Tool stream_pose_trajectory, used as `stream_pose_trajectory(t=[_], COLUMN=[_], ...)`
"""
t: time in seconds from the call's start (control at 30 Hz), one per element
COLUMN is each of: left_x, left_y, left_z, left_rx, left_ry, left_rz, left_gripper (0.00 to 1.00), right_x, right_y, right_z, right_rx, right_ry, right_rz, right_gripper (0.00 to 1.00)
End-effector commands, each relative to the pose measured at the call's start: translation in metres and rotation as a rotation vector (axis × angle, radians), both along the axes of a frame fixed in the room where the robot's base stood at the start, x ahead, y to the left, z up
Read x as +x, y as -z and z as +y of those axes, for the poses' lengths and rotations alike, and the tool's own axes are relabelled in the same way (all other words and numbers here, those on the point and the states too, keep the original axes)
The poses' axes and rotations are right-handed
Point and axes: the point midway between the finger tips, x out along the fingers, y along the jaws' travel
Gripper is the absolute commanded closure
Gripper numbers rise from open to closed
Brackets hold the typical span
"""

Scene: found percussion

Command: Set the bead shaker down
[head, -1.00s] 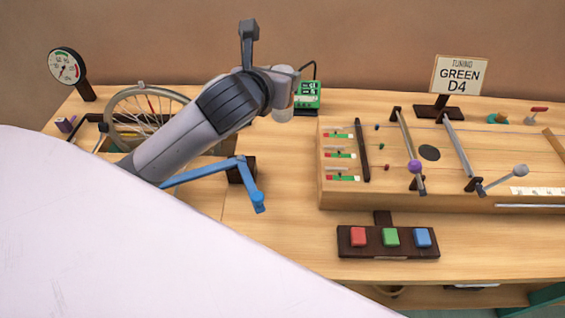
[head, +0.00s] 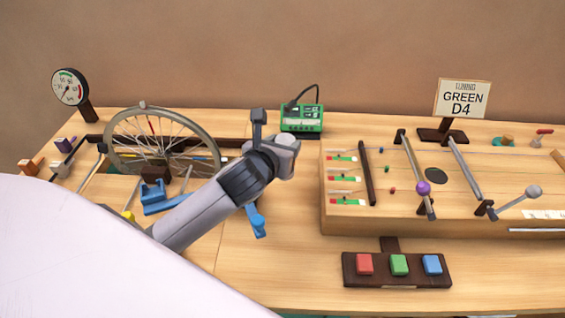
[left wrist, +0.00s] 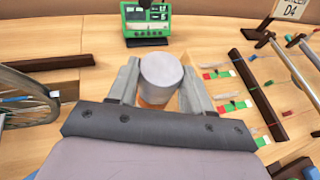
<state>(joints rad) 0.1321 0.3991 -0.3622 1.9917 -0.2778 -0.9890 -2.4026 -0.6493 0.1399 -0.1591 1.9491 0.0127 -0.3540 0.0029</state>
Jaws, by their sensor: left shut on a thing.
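The bead shaker is a pale grey cylinder (left wrist: 160,80) with an orange-brown band at its lower side in the left wrist view. It sits between the two grey fingers of my left gripper (left wrist: 158,92), which is shut on it. In the head view the shaker (head: 288,143) shows at the end of my left arm, over the table in front of the green box, with the gripper (head: 279,158) around it. Its underside is hidden, so I cannot tell whether it touches the table (head: 285,260). My right gripper is not in view.
The green box (head: 302,119) stands behind the shaker. A spoked wheel (head: 118,155) and blue crank (head: 258,224) are near my arm. The wooden string board (head: 345,220) is to the right, with a red, green and blue button panel (head: 399,284) in front.

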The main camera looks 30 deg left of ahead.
Motion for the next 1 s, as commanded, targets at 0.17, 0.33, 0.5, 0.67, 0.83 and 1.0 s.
stream_pose_trajectory(t=[0.17, 0.33, 0.5, 0.67, 0.83, 1.0], left_x=[-0.001, 0.0, 0.0, 0.0, 0.0, 0.0], left_y=[0.022, 0.043, 0.045, 0.045, 0.048, 0.048], left_z=[0.0, 0.0, 0.0, 0.0, 0.0, 0.0], left_rx=[-0.001, -0.001, 0.0, 0.001, 0.001, 0.001], left_ry=[-0.001, 0.0, 0.001, 0.0, 0.0, 0.0], left_rz=[0.004, 0.001, -0.002, -0.001, 0.001, 0.001], left_gripper=[1.0, 1.0, 1.0, 1.0, 0.25, 0.25], right_x=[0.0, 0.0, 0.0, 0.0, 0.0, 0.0], right_y=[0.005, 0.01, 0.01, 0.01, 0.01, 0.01], right_z=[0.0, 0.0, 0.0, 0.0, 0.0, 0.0], right_rx=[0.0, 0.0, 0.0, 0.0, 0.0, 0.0], right_ry=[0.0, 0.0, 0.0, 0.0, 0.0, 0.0], right_rz=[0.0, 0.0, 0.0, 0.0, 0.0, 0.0], right_gripper=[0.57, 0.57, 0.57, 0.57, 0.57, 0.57])
